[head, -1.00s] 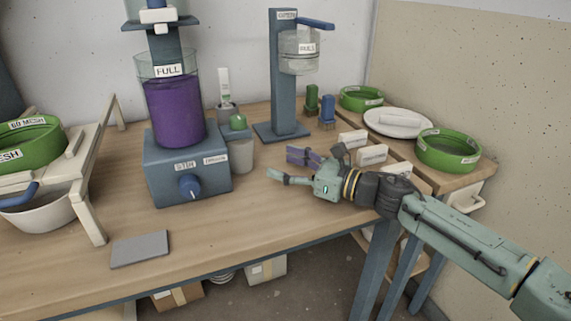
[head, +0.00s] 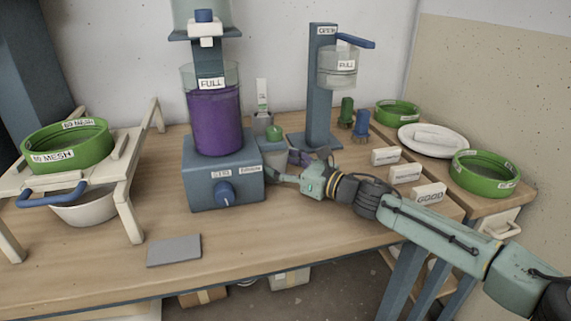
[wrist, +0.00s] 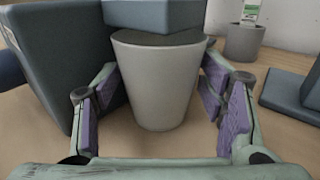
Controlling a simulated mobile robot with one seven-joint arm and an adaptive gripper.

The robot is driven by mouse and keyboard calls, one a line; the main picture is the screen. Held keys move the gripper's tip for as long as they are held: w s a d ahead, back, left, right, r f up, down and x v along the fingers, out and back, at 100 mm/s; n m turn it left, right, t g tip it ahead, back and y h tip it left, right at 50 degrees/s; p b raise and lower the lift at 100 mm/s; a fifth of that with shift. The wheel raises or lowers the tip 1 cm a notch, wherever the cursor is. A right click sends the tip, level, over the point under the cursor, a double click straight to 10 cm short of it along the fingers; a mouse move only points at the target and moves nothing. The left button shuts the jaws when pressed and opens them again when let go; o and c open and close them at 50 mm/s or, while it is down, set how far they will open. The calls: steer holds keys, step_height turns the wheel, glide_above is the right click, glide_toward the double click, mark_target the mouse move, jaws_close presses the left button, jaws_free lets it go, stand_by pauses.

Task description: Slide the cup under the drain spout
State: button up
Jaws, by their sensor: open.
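The grey cup (wrist: 155,85) stands upright on the table at the right side of the blue machine base (head: 208,178). In the wrist view a blue block (wrist: 153,14) sits just above the cup and covers part of its dark mouth. It may be the drain spout; the outlet itself is hidden. In the head view a green knob (head: 274,132) shows above the cup (head: 272,148). My gripper (head: 284,168) is open low over the table, with purple finger pads on both sides of the cup. In the wrist view a gap shows beside the cup at the right pad.
A clear vessel of purple liquid (head: 214,122) stands on the machine base. A blue stand (head: 322,85) rises behind my gripper. A small grey pot (wrist: 243,41) is behind the cup. The front table is clear around a grey slab (head: 174,250).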

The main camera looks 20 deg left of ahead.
steer(key=shift+c, duration=0.3)
steer(key=c, duration=0.7)
steer(key=o, duration=1.1)
steer(key=shift+o, duration=0.2)
steer(key=v, duration=1.2)
steer(key=shift+c, duration=0.5)
